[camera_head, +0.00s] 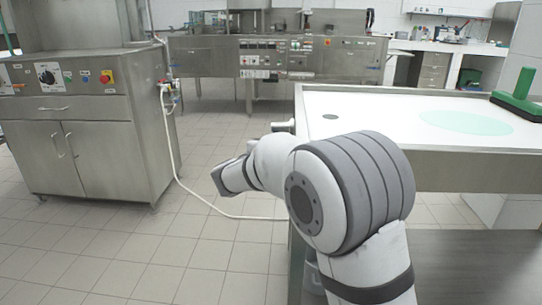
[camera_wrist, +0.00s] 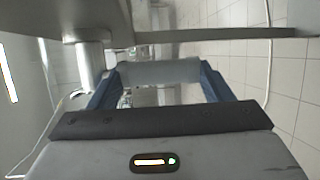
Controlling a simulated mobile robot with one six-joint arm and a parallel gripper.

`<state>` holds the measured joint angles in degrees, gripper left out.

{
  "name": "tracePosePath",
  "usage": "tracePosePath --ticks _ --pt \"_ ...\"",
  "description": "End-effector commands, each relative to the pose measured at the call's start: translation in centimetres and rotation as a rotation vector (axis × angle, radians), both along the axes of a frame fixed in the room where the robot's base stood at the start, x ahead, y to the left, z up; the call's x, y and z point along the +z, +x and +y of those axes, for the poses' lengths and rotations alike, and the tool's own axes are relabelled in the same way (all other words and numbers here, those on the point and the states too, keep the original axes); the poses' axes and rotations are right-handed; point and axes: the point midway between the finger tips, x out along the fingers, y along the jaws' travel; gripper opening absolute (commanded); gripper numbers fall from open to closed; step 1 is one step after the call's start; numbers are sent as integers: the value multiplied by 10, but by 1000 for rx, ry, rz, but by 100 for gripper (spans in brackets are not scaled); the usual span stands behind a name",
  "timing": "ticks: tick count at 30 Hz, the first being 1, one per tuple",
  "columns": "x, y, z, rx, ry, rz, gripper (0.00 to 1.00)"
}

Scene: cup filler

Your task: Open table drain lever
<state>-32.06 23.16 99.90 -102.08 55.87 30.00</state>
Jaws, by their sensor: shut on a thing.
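In the wrist view my gripper (camera_wrist: 160,74) has its two blue fingers on either side of a pale grey, rounded bar, which looks like the drain lever (camera_wrist: 158,70). It is shut on this bar. A pale vertical pipe (camera_wrist: 90,66) stands just left of the fingers, under the table's metal underside (camera_wrist: 85,15). How the lever joins the pipe is not clear. In the head view the steel table (camera_head: 400,118) has a white top with a dark round drain hole (camera_head: 330,116) near its left end. My arm hides the lever there, and the fingers cannot be made out.
A green squeegee-like tool (camera_head: 518,100) and a pale green wet patch (camera_head: 466,122) are on the table top. A steel cabinet (camera_head: 85,150) with knobs stands at the left, with a white hose (camera_head: 175,160) beside it.

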Motion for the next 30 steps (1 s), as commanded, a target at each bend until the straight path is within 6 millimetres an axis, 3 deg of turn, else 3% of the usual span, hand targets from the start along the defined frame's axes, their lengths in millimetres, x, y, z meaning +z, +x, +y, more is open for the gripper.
tracePosePath --ticks 6,7,14,23,30 --pt "-2 0 -4 -12 -2 3 32" --pt "-2 0 -4 -13 -2 3 75" --pt "-1 -1 1 -2 0 2 94" --pt "1 -5 5 3 0 1 95" --pt "9 -38 20 6 -1 2 95"
